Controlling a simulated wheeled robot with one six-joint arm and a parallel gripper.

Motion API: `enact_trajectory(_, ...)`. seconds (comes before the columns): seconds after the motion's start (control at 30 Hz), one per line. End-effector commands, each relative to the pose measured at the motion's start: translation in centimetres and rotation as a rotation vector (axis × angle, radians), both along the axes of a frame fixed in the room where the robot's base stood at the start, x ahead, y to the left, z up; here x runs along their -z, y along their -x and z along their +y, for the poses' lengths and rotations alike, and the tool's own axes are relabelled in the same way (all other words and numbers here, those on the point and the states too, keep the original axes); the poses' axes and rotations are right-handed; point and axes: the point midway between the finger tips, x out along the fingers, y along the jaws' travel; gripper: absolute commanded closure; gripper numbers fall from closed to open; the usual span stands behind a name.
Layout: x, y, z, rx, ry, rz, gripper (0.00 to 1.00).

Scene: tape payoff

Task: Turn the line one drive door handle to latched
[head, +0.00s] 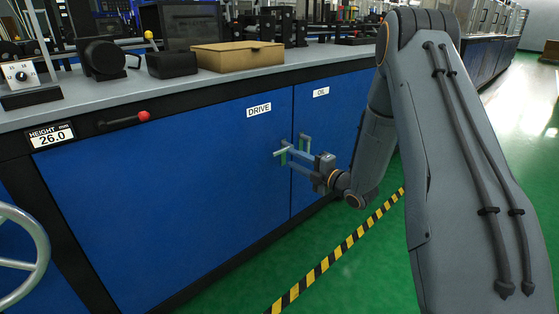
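The blue drive door (170,180) is closed and bears a DRIVE label (259,110). My gripper (290,159) reaches in from the right, level with this handle. Its two fingers are apart, one above the other, with a gap between them. Their tips are at or very close to the handle. I cannot tell whether they touch it, and they partly hide it.
The oil door (330,130) adjoins on the right, with its own handle (305,139) close above my gripper. A red-knobbed lever (143,117) and a handwheel (18,245) are at left. A cardboard box (238,56) sits on the bench. Green floor with a striped line (340,250) lies in front.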

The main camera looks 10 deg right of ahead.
Motion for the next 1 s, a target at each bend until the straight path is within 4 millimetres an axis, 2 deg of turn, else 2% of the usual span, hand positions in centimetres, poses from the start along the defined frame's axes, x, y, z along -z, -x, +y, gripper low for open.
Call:
enact_trajectory(0.17,0.0,-1.2,0.8,-0.005,0.002,-0.012,0.69)
enact_trajectory(0.4,0.1,-4.4,2.8,-0.005,0.002,-0.010,0.69)
enact_trajectory(0.6,0.1,-6.1,3.9,-0.003,0.000,-0.007,0.69)
enact_trajectory(0.97,0.0,-6.6,4.1,-0.002,0.000,-0.007,0.69)
enact_trajectory(1.0,0.0,-6.6,4.1,-0.002,0.000,-0.007,0.76)
